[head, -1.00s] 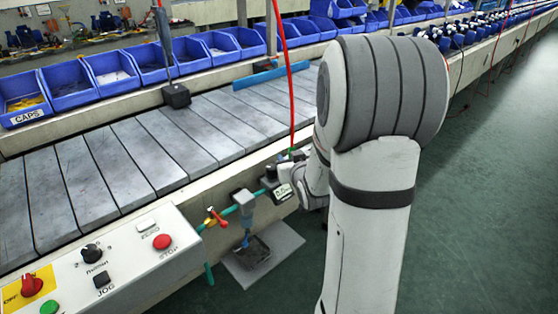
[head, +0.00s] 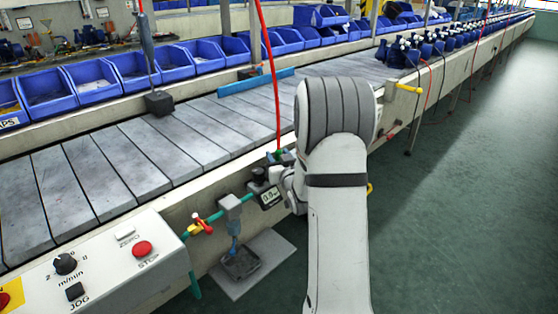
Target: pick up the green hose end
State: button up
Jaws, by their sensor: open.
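A small green piece (head: 279,153) shows at the lower end of a hanging red hose (head: 268,75), at the conveyor's near edge. It may be the green hose end; it is too small to be sure. A teal-green pipe (head: 194,286) also runs along the conveyor's side and ends pointing down at the lower left. My arm fills the middle of the view, and its wrist is just right of and below the red hose's lower end. My gripper is hidden behind my arm, so its fingers and any contact are not visible.
A digital gauge (head: 270,197), a red-handled valve (head: 201,224) and a filter bowl (head: 234,243) hang along the conveyor's side. A control box (head: 100,265) stands at lower left. A yellow handle (head: 409,88) juts out at right. The green floor (head: 470,220) at right is clear.

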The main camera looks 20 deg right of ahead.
jog(key=shift+w, duration=0.15)
jog(key=shift+d, duration=0.1)
grip_shut()
dwell(0.3)
